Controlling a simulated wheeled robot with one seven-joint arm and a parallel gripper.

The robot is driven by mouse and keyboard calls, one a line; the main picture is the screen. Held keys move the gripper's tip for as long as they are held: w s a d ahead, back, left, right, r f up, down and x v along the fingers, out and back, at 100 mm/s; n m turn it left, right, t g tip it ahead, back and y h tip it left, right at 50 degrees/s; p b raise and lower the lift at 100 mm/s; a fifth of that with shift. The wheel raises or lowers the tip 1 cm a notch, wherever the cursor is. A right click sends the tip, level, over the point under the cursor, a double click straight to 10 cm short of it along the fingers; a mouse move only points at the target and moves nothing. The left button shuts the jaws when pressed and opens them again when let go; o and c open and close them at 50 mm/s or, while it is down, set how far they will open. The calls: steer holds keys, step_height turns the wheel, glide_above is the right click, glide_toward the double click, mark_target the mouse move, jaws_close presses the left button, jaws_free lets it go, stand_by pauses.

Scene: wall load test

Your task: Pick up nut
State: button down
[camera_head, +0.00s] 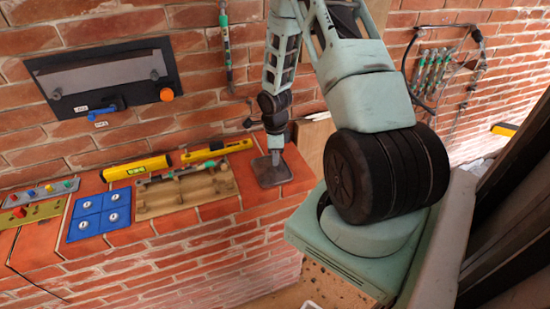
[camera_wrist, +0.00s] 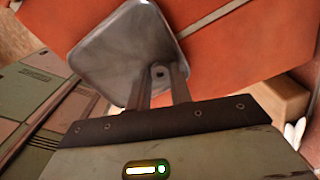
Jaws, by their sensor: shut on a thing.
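My gripper (camera_head: 275,157) points down at a grey metal tray (camera_head: 266,178) on the right end of the brick ledge. In the wrist view my gripper (camera_wrist: 160,82) has its two fingers close together over the tray (camera_wrist: 110,45). A small grey nut (camera_wrist: 158,71) with a dark hole shows between the fingertips, and the fingers are shut on it. It is at or just above the tray's surface; I cannot tell whether it touches. The nut is too small to make out in the head view.
Left of the tray on the ledge are a wooden holder (camera_head: 153,206), a blue board (camera_head: 87,208) and control boxes (camera_head: 33,213). Yellow spirit levels (camera_head: 136,168) lie behind. A wall panel (camera_head: 60,83) and hanging tools (camera_head: 433,70) are on the brick wall.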

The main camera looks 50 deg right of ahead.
step_height(320, 180, up, 10)
steer(key=b, duration=0.2)
stand_by(0.3)
steer(key=shift+f, duration=0.1)
